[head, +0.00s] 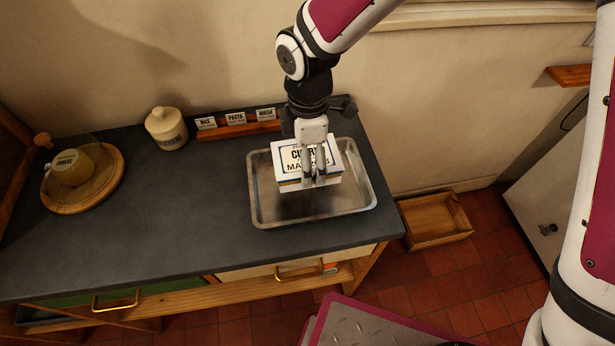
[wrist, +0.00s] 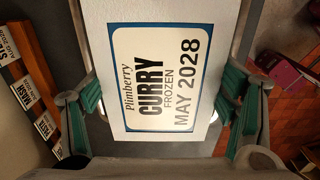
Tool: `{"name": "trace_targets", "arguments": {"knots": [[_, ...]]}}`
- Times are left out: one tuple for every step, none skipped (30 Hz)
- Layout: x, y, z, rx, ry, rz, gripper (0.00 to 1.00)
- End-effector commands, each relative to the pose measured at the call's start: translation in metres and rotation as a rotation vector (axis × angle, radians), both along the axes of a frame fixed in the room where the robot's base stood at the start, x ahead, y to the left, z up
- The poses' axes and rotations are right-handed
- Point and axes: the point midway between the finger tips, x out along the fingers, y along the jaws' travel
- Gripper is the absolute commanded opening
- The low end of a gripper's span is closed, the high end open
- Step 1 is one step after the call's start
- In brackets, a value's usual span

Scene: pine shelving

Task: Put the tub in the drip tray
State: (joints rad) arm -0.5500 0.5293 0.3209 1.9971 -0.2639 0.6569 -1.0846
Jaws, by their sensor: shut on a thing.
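The tub (head: 286,155) is a box-like container with a white lid and a blue-framed label; in the wrist view its label (wrist: 163,78) reads "Plimberry CURRY FROZEN MAY 2028". My gripper (head: 315,180) is shut on the tub, with a green-padded finger at each side in the wrist view (wrist: 158,110). The drip tray (head: 262,208) is a shallow metal tray on the dark counter. The tub is over the tray, within its rim in the head view. I cannot tell whether its underside touches the tray floor, as the tub hides that part.
A wooden rack (head: 238,130) with several label cards stands behind the tray. A lidded cream jar (head: 166,128) and a round wooden board (head: 108,185) under a glass cover sit to the left. The counter's middle left is clear. A wooden crate (head: 435,219) lies on the floor at right.

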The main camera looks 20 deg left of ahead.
Motion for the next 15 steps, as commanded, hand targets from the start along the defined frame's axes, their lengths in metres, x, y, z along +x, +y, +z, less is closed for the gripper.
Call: {"name": "trace_targets", "arguments": {"knots": [[-0.001,0.000,-0.008,-0.002,0.003,0.001,0.32],[-0.001,0.000,-0.013,-0.001,0.002,0.000,0.32],[-0.001,0.000,-0.018,-0.001,0.001,0.000,0.32],[0.000,0.000,-0.021,-0.001,0.001,-0.001,0.32],[0.000,0.000,-0.023,0.001,-0.001,-0.001,0.32],[0.000,0.001,-0.026,0.001,-0.002,-0.001,0.32],[0.000,0.001,-0.027,0.002,-0.001,-0.001,0.32],[0.000,0.001,-0.029,0.002,-0.001,-0.002,0.32],[0.000,0.000,-0.031,0.001,-0.001,-0.002,0.32],[0.000,0.000,-0.034,0.001,-0.001,-0.002,0.32],[0.000,0.000,-0.036,0.000,0.000,-0.003,0.32],[0.000,0.000,-0.041,0.001,-0.001,-0.003,0.32],[0.000,0.000,-0.045,-0.001,0.001,-0.004,0.32],[0.000,0.000,-0.050,-0.001,0.002,-0.004,0.32],[-0.001,0.000,-0.055,0.001,0.001,-0.003,0.32]]}}
